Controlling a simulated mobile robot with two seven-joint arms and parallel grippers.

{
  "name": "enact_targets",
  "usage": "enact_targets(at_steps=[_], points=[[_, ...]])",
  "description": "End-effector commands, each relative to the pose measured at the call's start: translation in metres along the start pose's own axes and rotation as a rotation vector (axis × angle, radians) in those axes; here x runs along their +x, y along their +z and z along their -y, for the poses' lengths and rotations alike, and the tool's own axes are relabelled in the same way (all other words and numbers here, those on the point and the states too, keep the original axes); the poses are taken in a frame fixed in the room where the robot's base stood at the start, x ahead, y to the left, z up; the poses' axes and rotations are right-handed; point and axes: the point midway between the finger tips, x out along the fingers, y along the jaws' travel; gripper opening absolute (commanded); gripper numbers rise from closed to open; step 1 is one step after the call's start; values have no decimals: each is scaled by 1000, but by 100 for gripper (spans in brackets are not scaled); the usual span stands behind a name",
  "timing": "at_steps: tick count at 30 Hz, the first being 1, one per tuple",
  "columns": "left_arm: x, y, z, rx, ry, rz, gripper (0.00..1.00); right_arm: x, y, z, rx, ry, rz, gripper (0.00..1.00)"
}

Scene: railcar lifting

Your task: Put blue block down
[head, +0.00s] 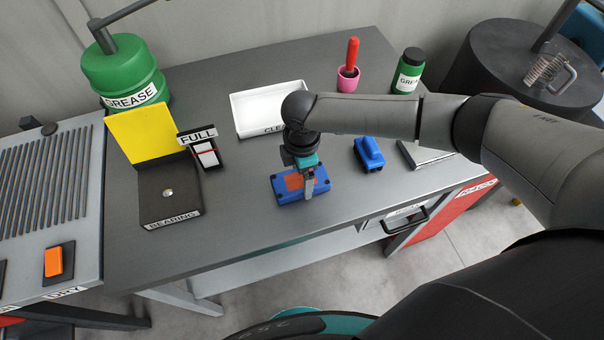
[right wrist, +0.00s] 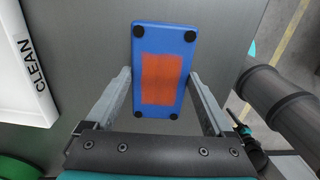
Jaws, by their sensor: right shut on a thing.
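The blue block (head: 288,197) has an orange patch on top and dark round dots at its corners. It is at the front middle of the grey table. My right gripper (head: 308,186) reaches down over it and is shut on it. In the right wrist view, the blue block (right wrist: 179,36) lies between the two fingers of the right gripper (right wrist: 160,80), its far end extending beyond the fingertips. I cannot tell whether its underside touches the tabletop. My left gripper is not in view.
A white tray marked CLEAN (head: 243,113) stands behind the block. A second blue object (head: 369,153) lies to the right. A yellow-backed BEARING plate (head: 160,200) is at left. A pink cup (head: 347,84) and green bottle (head: 408,72) stand at the back. Table between plate and block is clear.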

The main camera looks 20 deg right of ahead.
Motion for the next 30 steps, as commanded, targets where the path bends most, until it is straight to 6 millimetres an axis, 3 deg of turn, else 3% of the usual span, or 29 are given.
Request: enact_targets(at_steps=[7, 8, 10, 20, 23, 30], points=[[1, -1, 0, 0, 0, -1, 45, 3, 0, 0, 1, 0, -1, 9], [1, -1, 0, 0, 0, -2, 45, 2, 0, 0, 0, 0, 0, 90], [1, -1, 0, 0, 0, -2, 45, 2, 0, 0, 0, 0, 0, 98], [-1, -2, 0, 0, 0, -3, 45, -3, 0, 0, 0, 1, 0, 100], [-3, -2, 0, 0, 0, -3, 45, -15, 0, -1, -1, 2, -1, 100], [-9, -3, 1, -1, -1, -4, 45, -66, 0, -2, -1, 4, -1, 100]])
